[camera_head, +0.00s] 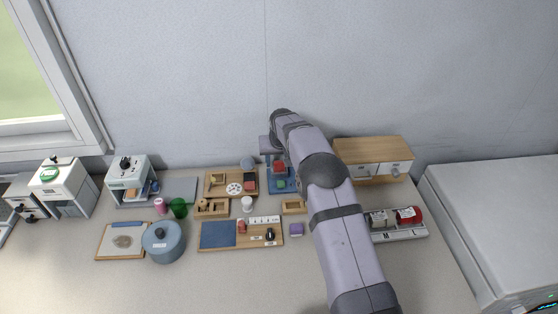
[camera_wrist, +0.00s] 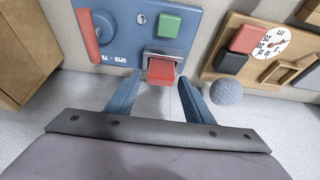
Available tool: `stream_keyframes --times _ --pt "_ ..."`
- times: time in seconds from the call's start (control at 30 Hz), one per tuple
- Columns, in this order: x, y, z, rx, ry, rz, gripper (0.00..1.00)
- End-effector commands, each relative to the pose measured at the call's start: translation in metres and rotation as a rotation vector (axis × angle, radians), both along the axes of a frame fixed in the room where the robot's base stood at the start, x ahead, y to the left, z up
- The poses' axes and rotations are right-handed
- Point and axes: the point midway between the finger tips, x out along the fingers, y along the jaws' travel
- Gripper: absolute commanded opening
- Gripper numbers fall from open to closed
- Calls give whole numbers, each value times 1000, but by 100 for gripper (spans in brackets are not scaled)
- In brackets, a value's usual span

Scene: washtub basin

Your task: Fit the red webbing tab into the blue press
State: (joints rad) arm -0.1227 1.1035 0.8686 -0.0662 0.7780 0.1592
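The blue press (camera_wrist: 120,18) has a blue base plate with a red lever (camera_wrist: 87,36), a green block (camera_wrist: 169,24) and a metal bracket (camera_wrist: 163,56). A red piece (camera_wrist: 161,72), which looks like the red webbing tab, sits at the bracket's mouth; I cannot tell how deeply it is seated. My gripper (camera_wrist: 159,84) has its two blue fingers apart, one on each side below the red piece, with no clear contact. In the head view, the press (camera_head: 283,187) stands near the wall, partly hidden by my arm, and red shows above its green block.
A grey ball (camera_wrist: 227,92) lies just right of my fingers in the wrist view. A wooden board with a dial (camera_wrist: 268,43) is beyond it. A wooden drawer cabinet (camera_head: 372,150) stands right of the press. A blue pot (camera_head: 163,243) and trays fill the left.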

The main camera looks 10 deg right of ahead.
Motion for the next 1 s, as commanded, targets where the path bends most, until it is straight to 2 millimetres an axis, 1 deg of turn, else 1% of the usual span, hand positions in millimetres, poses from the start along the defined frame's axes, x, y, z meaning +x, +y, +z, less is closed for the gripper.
stream_keyframes --times 0.3,0.47,0.57,0.77,1.0 --pt "0 -1 0 -1 2 0 49" --pt "-1 0 5 0 1 0 49" --pt "-4 0 12 0 0 0 49" --pt "-13 0 34 0 -2 0 49" --pt "-28 0 71 0 -3 0 49"
